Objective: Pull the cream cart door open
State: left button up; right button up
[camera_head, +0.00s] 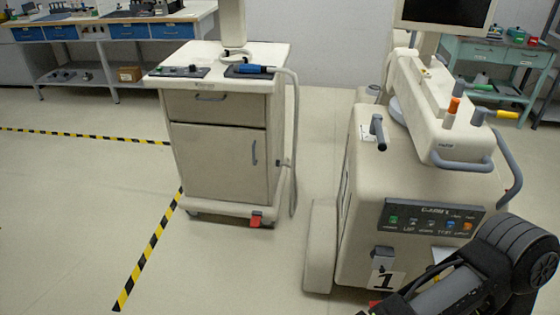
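The cream cart (228,112) stands left of centre on the floor, facing me. Its door (215,160) is a tall panel below a single drawer (218,107) and looks shut. A grey vertical handle (254,152) sits near the door's right edge. Nothing of mine touches the cart. Dark links of my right arm show at the lower right, far from the door; I see no fingers of it. My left gripper is out of the picture.
A large cream machine (345,220) with a button panel (432,218) stands right of the cart, near my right arm. A grey hose (294,140) hangs along the cart's right side. Yellow-black floor tape (150,247) runs at left. Open floor lies in front of the cart.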

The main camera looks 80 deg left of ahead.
aim_at(218, 163)
jog(key=u, duration=3.35)
jog(key=z, duration=0.35)
jog(key=i+j+z, duration=0.15)
jog(key=z, duration=0.3)
jog(key=i+j+z, duration=0.25)
jog(key=z, duration=0.2)
jog(key=i+j+z, duration=0.15)
jog(key=z, duration=0.3)
jog(key=i+j+z, duration=0.1)
jog(key=j, duration=0.4)
jog(key=i+j, duration=0.2)
jog(key=j, duration=0.25)
jog(key=i+j+z, duration=0.15)
jog(key=j, duration=0.35)
jog(key=i+j+z, duration=0.1)
jog(key=j, duration=0.4)
